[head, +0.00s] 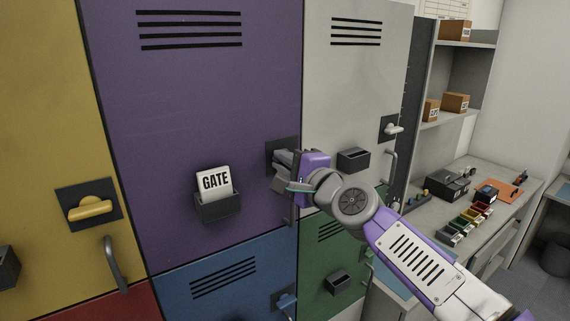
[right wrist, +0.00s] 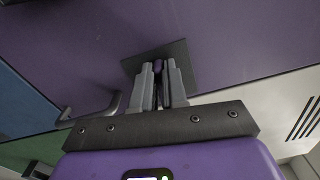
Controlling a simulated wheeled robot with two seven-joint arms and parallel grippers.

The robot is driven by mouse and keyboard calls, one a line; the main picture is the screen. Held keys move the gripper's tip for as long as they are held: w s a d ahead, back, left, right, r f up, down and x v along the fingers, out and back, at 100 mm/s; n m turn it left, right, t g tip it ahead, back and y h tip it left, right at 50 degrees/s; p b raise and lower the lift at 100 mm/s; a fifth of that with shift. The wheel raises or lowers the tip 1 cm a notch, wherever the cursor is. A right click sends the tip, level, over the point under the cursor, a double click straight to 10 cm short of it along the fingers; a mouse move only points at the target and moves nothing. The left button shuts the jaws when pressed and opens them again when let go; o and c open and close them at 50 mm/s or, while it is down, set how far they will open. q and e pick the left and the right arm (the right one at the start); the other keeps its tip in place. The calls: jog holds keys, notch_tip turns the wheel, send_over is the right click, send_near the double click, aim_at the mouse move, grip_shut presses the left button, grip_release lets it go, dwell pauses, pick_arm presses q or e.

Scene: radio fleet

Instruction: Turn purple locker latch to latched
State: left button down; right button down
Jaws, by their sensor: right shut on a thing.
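The purple locker door (head: 190,100) fills the middle of the head view and appears closed. Its latch sits on a dark square plate (head: 283,145) at the door's right edge. In the right wrist view the purple latch (right wrist: 158,66) shows between the fingers, in front of the dark plate (right wrist: 178,55). My right gripper (head: 280,162) is shut on the latch, and it also shows in the right wrist view (right wrist: 162,85). The gripper hides most of the latch in the head view, so its angle is hard to tell. My left gripper is not in view.
A card holder (head: 217,207) with a GATE card (head: 214,181) is on the purple door. A door handle (right wrist: 92,115) is beside the gripper. Yellow (head: 45,120), white (head: 350,90), blue (head: 210,285) and green (head: 325,255) lockers surround it. A workbench (head: 480,190) stands at right.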

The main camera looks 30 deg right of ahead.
jog(key=shift+f+n, duration=0.15)
jog(key=shift+n, duration=0.75)
jog(key=c, duration=1.2)
grip_release()
jog(key=shift+o, duration=0.2)
jog(key=s+b, duration=0.2)
jog(key=s, duration=0.5)
jog(key=shift+s+d, duration=0.3)
